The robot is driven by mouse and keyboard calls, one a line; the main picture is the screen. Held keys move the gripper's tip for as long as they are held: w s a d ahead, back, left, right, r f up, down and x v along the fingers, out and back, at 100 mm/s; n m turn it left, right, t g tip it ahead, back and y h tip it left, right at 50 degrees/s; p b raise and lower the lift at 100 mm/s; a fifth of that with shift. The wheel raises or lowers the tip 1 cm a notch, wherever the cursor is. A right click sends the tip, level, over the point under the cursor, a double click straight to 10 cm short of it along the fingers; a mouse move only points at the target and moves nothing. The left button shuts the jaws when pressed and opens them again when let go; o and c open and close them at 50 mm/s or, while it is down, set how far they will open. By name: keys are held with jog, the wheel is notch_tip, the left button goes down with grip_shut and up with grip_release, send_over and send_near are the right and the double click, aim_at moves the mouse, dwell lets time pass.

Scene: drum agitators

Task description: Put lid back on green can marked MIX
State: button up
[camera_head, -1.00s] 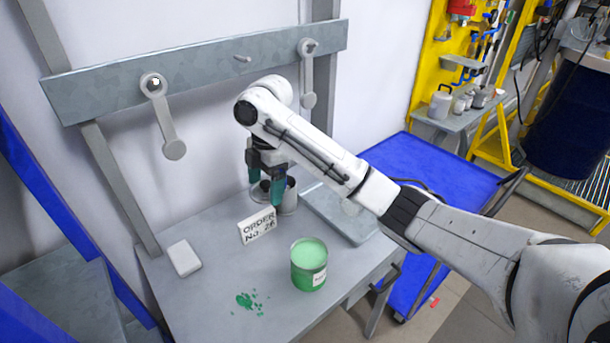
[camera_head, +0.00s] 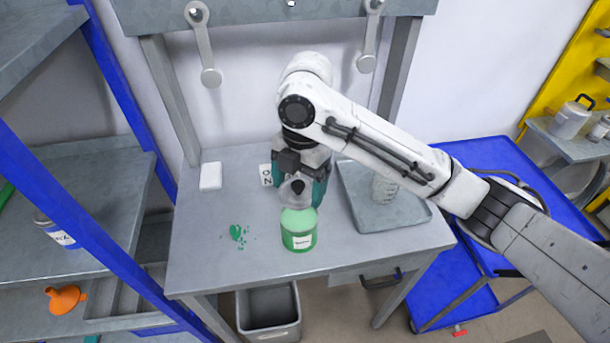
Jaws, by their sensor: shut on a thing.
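The green can (camera_head: 299,240) stands upright and open on the grey workbench, light green inside. A small white label is on its front, too small to read. My gripper (camera_head: 298,187) is just behind and above the can's rim. Its teal fingers are shut on a round grey lid (camera_head: 296,199) with a dark knob. The lid looks tilted and overlaps the back of the can's opening in the picture. I cannot tell whether lid and rim touch.
A grey tray (camera_head: 385,219) with a ribbed, light-coloured thing lies right of the can. A white block (camera_head: 210,176) and green paint spots (camera_head: 238,234) lie left. The bench's front left is clear.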

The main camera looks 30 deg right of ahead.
jog(key=shift+f+b, duration=1.75)
jog(key=shift+f, duration=0.35)
jog(key=shift+f+b, duration=0.55)
jog(key=shift+f, duration=0.4)
jog(key=shift+f, duration=0.15)
jog(key=shift+p, duration=0.3)
dwell(0.4)
jog(key=o, duration=0.8)
jog(key=shift+r+p, duration=3.2)
jog(key=shift+r, duration=0.35)
